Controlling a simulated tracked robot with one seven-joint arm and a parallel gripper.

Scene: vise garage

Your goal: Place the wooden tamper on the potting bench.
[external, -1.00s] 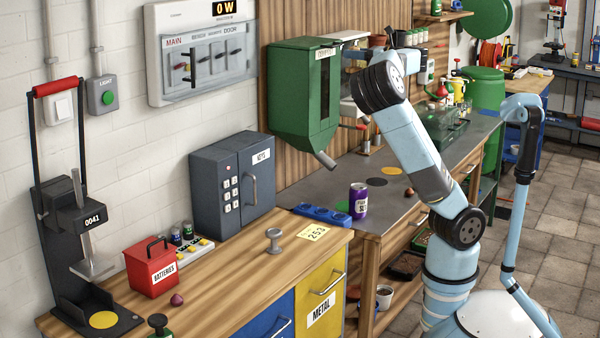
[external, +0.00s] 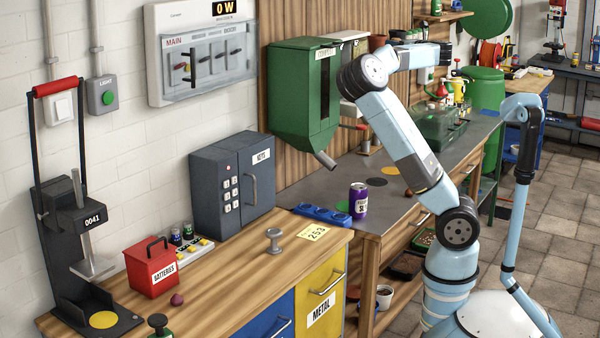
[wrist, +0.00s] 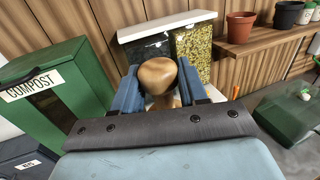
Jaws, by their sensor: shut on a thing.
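The wooden tamper (wrist: 158,75) is light brown with a rounded end. In the wrist view it stands between the two blue fingers of my gripper (wrist: 157,82), which is shut on it. Its lower part is hidden by my gripper body. In the external view my arm reaches over the potting bench (external: 322,188), which has a grey top. I cannot make out the tamper or the fingertips there. The tamper is held up in front of the wood-panelled wall, and I cannot tell its exact height above the bench.
A green compost bin (external: 300,105) hangs on the wall left of my gripper; it also shows in the wrist view (wrist: 75,85). A green-lidded box (wrist: 295,110) is at right.

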